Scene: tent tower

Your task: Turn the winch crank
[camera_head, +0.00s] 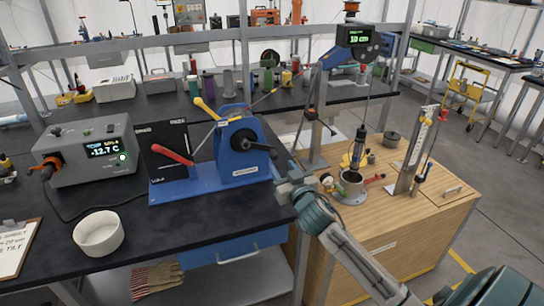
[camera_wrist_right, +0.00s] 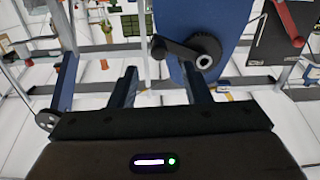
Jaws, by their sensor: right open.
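The blue winch (camera_head: 236,150) stands on the black bench, with its black crank (camera_head: 258,147) on the right side. In the right wrist view the crank arm (camera_wrist_right: 178,49) runs left from a round hub on the blue winch body (camera_wrist_right: 222,25), ending in a dark knob. My right gripper (camera_head: 291,172) is just right of and below the crank in the head view. In the wrist view its two fingers (camera_wrist_right: 160,78) are apart, with nothing between them; the crank lies beyond the fingertips. My left gripper is not in view.
A red lever (camera_head: 172,153) and a yellow lever (camera_head: 206,108) stand beside the winch. A temperature unit (camera_head: 90,150) and a white bowl (camera_head: 98,232) are to the left. A wooden cabinet (camera_head: 400,236) with a corer-like tool on top stands to the right, near my right arm.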

